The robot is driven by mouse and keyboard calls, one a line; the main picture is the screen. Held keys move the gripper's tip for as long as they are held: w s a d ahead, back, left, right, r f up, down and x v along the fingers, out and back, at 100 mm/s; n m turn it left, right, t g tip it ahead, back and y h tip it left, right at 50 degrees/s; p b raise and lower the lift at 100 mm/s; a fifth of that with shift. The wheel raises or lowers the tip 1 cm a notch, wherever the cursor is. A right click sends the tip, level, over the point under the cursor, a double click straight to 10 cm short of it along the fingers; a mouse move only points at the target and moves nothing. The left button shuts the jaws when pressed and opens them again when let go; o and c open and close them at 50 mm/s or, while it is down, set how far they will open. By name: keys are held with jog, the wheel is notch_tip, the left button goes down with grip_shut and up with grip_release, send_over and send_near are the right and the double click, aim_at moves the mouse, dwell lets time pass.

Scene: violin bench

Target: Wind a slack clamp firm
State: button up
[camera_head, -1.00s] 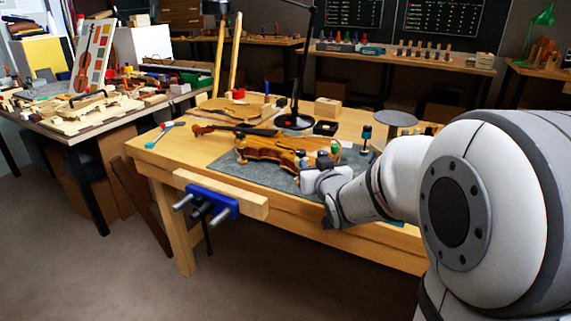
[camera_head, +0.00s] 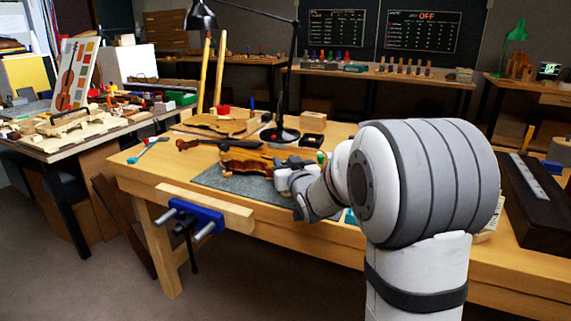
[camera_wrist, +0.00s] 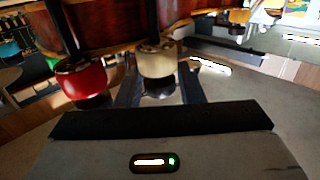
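The amber violin body (camera_head: 246,162) lies on a grey mat on the bench. In the wrist view its dark red-brown side (camera_wrist: 110,30) spans the top. A clamp with a cream knob (camera_wrist: 157,62) is at that side, straight ahead of my gripper (camera_wrist: 160,80). The fingers look parted, one on each side of this knob; I cannot tell whether they touch it. A clamp with a red knob (camera_wrist: 82,80) stands to its left, outside the fingers. In the head view my gripper (camera_head: 287,178) is at the violin's right end, where my wrist hides the clamps. A green knob (camera_head: 320,157) shows beside it.
The grey mat (camera_head: 240,184) covers part of the wooden bench. A black lamp base (camera_head: 280,135) stands behind the violin. A blue vise (camera_head: 196,214) sticks out at the front edge. Wooden plates lie at the back left.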

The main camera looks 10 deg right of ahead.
jog(key=shift+c, duration=0.2)
jog(key=c, duration=0.6)
jog(key=shift+a, duration=0.1)
jog(key=shift+c, duration=0.2)
